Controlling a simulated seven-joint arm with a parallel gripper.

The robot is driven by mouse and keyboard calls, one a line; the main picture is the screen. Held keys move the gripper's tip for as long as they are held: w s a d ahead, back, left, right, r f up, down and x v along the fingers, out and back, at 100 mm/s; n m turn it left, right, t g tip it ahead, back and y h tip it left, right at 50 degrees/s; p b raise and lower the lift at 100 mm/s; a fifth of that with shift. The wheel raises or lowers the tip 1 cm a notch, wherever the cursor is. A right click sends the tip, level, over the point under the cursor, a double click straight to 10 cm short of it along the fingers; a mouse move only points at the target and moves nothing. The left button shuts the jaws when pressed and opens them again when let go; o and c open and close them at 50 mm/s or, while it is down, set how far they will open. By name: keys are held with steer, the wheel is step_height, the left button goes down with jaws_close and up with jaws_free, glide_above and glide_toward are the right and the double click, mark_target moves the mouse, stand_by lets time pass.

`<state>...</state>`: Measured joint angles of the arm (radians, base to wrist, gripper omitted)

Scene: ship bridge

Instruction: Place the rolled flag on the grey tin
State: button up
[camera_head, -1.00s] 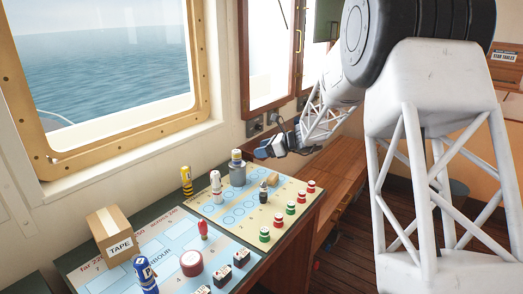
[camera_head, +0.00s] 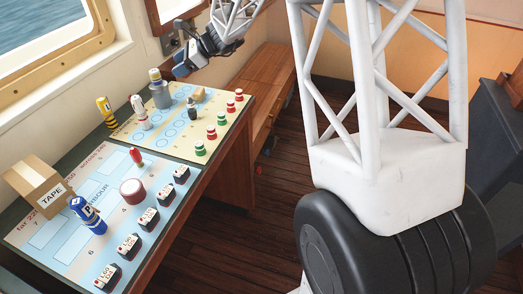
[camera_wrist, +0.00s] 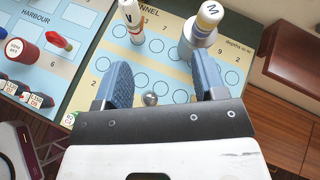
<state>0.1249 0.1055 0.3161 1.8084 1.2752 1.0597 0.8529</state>
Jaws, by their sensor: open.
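The grey tin (camera_head: 161,97) stands upright at the far end of the chart table, near the window wall. A short yellow-topped roll with a lettered tag, which looks like the rolled flag (camera_head: 155,75), stands upright on its lid. In the wrist view the flag (camera_wrist: 209,14) and the tin (camera_wrist: 194,48) are at the top right, beyond the right finger. My gripper (camera_head: 183,68) is just right of and above the tin, apart from the flag. In the wrist view my gripper (camera_wrist: 160,80) has its fingers wide apart, with nothing held between them.
Other rolls stand nearby: yellow-black (camera_head: 106,111), white-red (camera_head: 139,112) and blue (camera_head: 88,214). Red and green pieces line the right edge. A TAPE box (camera_head: 37,186) is front left.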

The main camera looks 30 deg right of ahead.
steer(key=s+a+r+n+g+h, duration=0.1)
steer(key=s+r+n, duration=0.15)
steer(key=s, duration=0.45)
steer(key=s+r+n+g+h, duration=0.1)
steer(key=s+n, duration=0.2)
steer(key=s, duration=0.4)
steer(key=s+d+n+h, duration=0.2)
steer(key=s+n+h, duration=0.1)
steer(key=s, duration=0.9)
steer(key=s+d+n+h, duration=0.2)
steer(key=s+n, duration=0.4)
steer(key=s, duration=0.6)
steer(key=s+d+f+n+h, duration=0.1)
steer(key=s+n+h, duration=0.3)
steer(key=s, duration=0.8)
steer(key=shift+d+n, duration=0.65)
steer(key=shift+n, duration=0.1)
